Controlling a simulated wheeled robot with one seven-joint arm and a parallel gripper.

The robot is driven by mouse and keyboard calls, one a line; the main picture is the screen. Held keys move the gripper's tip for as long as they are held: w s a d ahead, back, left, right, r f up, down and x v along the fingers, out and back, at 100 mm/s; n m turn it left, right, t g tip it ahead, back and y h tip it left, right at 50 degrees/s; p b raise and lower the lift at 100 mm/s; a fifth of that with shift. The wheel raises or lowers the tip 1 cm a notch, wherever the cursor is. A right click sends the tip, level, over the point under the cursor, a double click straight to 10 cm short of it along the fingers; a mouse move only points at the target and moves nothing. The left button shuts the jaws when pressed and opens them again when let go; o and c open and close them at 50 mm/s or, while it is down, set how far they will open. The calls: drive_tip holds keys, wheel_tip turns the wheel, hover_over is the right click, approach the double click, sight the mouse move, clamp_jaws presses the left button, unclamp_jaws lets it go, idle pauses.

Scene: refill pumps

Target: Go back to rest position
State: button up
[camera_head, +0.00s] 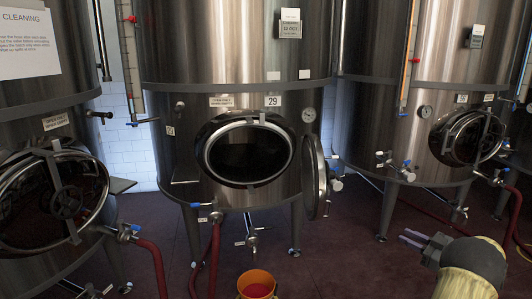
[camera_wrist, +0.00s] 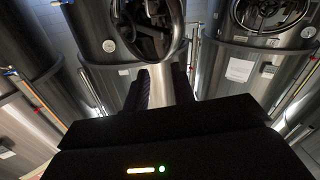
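My gripper (camera_head: 409,238) is at the lower right of the head view, in front of the tanks, with its fingers pointing left. In the wrist view my gripper (camera_wrist: 159,78) shows two dark fingers apart, with nothing between them. It is clear of the tanks and hoses in the head view.
Several large steel tanks stand here; the middle tank (camera_head: 225,45) has its round hatch door (camera_head: 314,178) swung open. An orange bucket (camera_head: 257,284) is on the floor below it. Red hoses (camera_head: 215,255) run down from the valves. Dark red floor (camera_head: 335,250) is free at centre right.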

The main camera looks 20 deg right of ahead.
drive_tip(key=w+a+r+m+h, duration=0.2)
drive_tip(key=w+a+r+h, duration=0.15)
drive_tip(key=w, duration=0.25)
drive_tip(key=w+a+r+m+h, duration=0.1)
drive_tip(key=w+a+r+h, duration=0.1)
drive_tip(key=w+a, duration=0.3)
drive_tip(key=w+a+f+m+g+h, duration=0.2)
drive_tip(key=a+m+g+h, duration=0.15)
drive_tip(key=a, duration=0.85)
drive_tip(key=s+a+f+g+y, duration=0.1)
drive_tip(key=s+a+f+g, duration=0.25)
drive_tip(key=s+a, duration=0.55)
drive_tip(key=s+a+f+g, duration=0.2)
drive_tip(key=s+a+g, duration=0.2)
drive_tip(key=s+a, duration=0.5)
drive_tip(key=s+a+f+g+y, duration=0.1)
drive_tip(key=s+a+f+g, duration=0.2)
drive_tip(key=s+a, duration=0.55)
drive_tip(key=w+p+v, duration=0.3)
drive_tip(key=p+v, duration=1.2)
drive_tip(key=shift+d+r+p, duration=0.3)
drive_tip(key=shift+r+p, duration=0.05)
drive_tip(key=shift+p, duration=0.05)
drive_tip(key=shift+s, duration=0.1)
